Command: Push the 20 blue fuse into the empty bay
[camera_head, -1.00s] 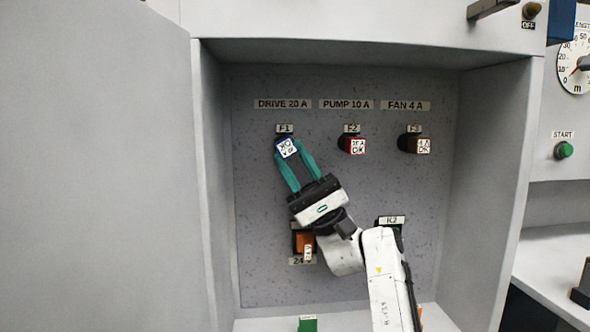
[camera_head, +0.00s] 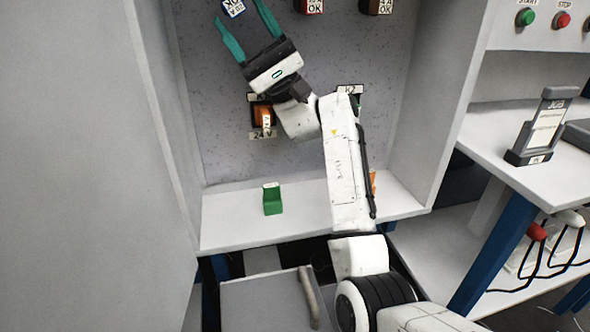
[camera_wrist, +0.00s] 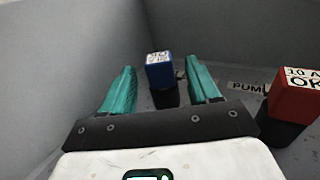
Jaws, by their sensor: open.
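The blue fuse (camera_head: 234,7) is at the top edge of the head view, at the left fuse bay, with a white label on its face. In the wrist view the blue fuse (camera_wrist: 160,70) stands on a dark holder between my fingers. My gripper (camera_head: 240,22) is open, with its teal fingers on either side of the fuse. In the wrist view the gripper (camera_wrist: 160,88) shows a gap to each finger, with no clear contact. How deep the fuse sits in its bay cannot be told.
A red-edged fuse (camera_head: 310,6) and a brown fuse (camera_head: 377,6) are to the right. An orange relay (camera_head: 264,116) sits below my gripper. A green block (camera_head: 272,199) stands on the cabinet shelf (camera_head: 235,229). The cabinet's left wall is close.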

